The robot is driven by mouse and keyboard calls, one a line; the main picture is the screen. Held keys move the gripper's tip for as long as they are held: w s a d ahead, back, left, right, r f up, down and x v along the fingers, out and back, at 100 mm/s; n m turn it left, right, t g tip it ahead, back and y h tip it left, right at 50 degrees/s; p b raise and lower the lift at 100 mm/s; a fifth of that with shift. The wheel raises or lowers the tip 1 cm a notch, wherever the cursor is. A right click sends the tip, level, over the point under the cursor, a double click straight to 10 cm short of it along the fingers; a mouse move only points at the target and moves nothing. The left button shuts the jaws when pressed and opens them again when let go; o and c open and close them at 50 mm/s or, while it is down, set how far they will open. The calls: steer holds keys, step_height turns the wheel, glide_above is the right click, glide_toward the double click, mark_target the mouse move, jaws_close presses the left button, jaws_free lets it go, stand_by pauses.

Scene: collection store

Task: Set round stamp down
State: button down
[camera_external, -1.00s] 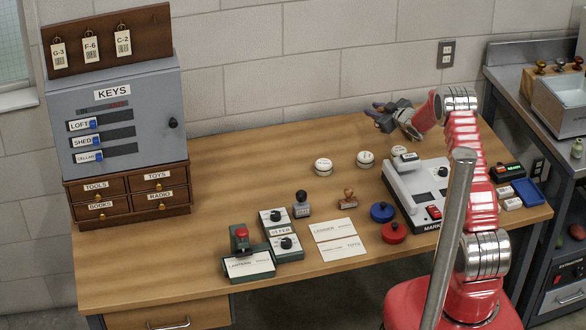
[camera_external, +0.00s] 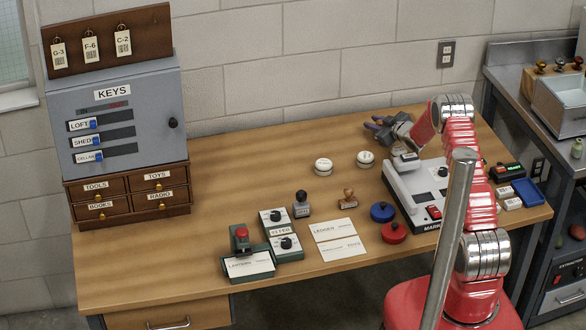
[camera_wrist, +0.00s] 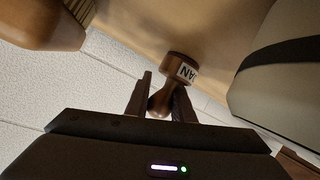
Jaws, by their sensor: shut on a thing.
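My gripper (camera_external: 376,131) is at the back of the desk, left of the arm's last links and above the desk top near the wall. In the wrist view my gripper (camera_wrist: 160,98) is shut on the round stamp (camera_wrist: 176,66), which has a brown wooden handle and a round head with a white label reading "JAN". The stamp's head points away from the fingers. In the external view the held stamp is too small to make out, and I cannot tell how far it is above the desk.
Two white round pieces stand nearby, one left (camera_external: 323,166) and one just below the gripper (camera_external: 365,158). A grey machine (camera_external: 416,190) stands right. Blue (camera_external: 382,212) and red (camera_external: 394,233) round pads, two cards (camera_external: 338,240) and another wooden stamp (camera_external: 348,198) lie in front.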

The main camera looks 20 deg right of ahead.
steer(key=c, duration=1.5)
jaws_free()
steer(key=shift+f, duration=0.1)
steer(key=shift+c, duration=0.2)
steer(key=shift+v, duration=3.8)
